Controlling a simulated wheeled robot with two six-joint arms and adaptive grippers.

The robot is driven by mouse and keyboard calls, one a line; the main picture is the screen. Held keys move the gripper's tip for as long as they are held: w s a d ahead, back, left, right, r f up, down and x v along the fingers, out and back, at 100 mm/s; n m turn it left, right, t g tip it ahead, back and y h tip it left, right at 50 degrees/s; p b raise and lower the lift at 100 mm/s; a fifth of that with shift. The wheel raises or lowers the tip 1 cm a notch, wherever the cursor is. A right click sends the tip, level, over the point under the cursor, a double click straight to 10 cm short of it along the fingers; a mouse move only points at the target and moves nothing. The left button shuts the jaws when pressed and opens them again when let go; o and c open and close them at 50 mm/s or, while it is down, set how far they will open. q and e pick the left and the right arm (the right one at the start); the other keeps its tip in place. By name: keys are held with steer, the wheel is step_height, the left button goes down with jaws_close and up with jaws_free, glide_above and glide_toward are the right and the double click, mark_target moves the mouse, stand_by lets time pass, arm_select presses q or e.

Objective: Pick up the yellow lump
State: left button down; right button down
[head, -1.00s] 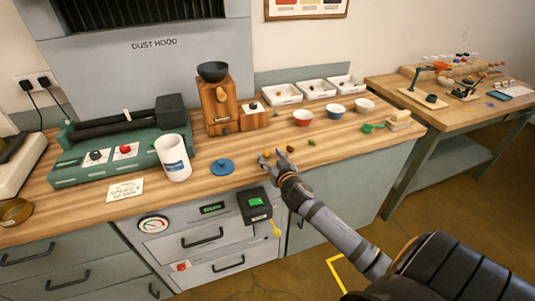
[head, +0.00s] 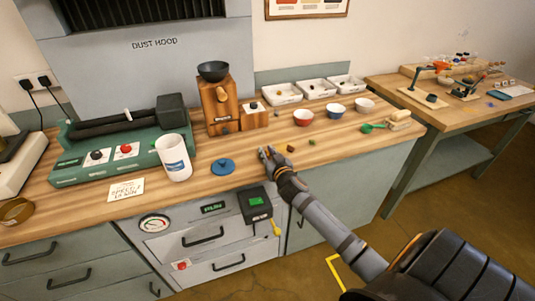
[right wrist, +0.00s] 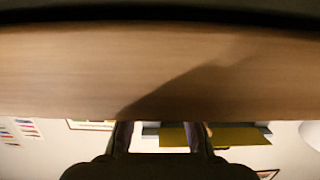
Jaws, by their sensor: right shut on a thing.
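My right gripper (head: 267,154) comes in from the lower right and is low over the front of the wooden bench top, left of the other small lumps. It is shut on the yellow lump, which is mostly hidden between the fingers in the head view. In the right wrist view the two fingers (right wrist: 161,138) point towards the wall, and I cannot make out the lump clearly. My left gripper is not in view.
A brown lump (head: 290,148) and a green lump (head: 312,141) lie right of the gripper. Red (head: 303,117) and blue bowls (head: 336,110) and white trays (head: 283,93) stand behind.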

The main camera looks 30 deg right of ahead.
mark_target(267, 151)
steer(key=shift+r, duration=0.1)
steer(key=shift+r, duration=0.2)
step_height(267, 151, up, 3)
steer(key=shift+f, duration=0.2)
steer(key=s+a+r+p, duration=0.1)
steer(key=s+r+p, duration=0.8)
steer(key=s, duration=0.5)
steer(key=shift+a+r+p, duration=0.15)
steer(key=shift+r+p, duration=0.15)
steer(key=shift+r, duration=0.1)
